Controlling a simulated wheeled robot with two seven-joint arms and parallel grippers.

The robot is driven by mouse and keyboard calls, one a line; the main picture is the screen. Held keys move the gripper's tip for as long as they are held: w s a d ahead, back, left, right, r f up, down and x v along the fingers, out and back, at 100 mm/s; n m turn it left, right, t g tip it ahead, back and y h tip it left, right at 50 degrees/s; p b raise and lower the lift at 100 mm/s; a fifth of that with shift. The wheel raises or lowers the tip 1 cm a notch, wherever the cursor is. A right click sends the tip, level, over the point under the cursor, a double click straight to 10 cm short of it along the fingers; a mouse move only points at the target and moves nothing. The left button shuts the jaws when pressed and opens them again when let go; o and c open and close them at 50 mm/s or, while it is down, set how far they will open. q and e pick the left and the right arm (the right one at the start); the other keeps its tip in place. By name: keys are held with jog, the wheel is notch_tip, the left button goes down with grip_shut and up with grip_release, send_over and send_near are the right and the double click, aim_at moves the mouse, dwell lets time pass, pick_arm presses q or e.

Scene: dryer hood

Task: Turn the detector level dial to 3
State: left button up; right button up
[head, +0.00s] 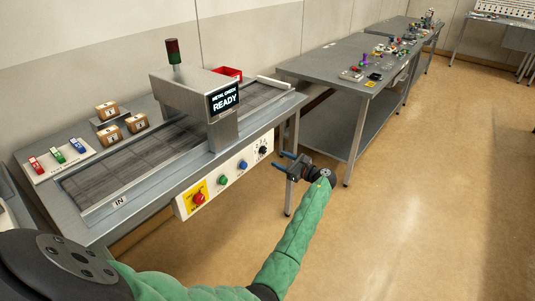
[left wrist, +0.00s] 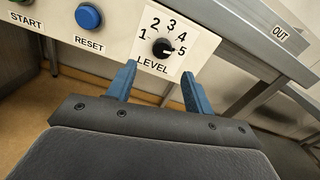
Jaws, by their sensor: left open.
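The level dial (head: 262,150) is a small black knob on the white front panel of the metal-check machine. In the left wrist view the dial (left wrist: 162,47) sits among the printed numbers 1 to 5, above the word LEVEL. Its pointer appears to face right, close to the 5. My left gripper (head: 281,160) is open and empty in front of the panel. Its two blue fingers also show in the left wrist view (left wrist: 159,72), spread below the dial and apart from it. My right gripper is not in view.
Left of the dial are a blue RESET button (left wrist: 89,16), a green START button (head: 223,180) and a red stop button (head: 199,198). The machine hood (head: 196,95) reads READY. Several boxes and colored items lie at the left. A grey table (head: 325,62) stands behind; the floor at right is clear.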

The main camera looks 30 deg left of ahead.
aim_at(265, 151)
pick_arm(q)
jog(key=a, duration=0.2)
jog(key=a+p, duration=0.1)
jog(key=a, duration=0.3)
jog(key=shift+w+r+p, duration=0.25)
jog(key=shift+w+p, duration=0.05)
jog(key=shift+w, duration=0.05)
jog(key=shift+w+a+f, duration=0.1)
jog(key=shift+a, duration=0.75)
jog(key=shift+c, duration=1.1)
jog(key=c, duration=0.7)
jog(key=shift+c, duration=0.3)
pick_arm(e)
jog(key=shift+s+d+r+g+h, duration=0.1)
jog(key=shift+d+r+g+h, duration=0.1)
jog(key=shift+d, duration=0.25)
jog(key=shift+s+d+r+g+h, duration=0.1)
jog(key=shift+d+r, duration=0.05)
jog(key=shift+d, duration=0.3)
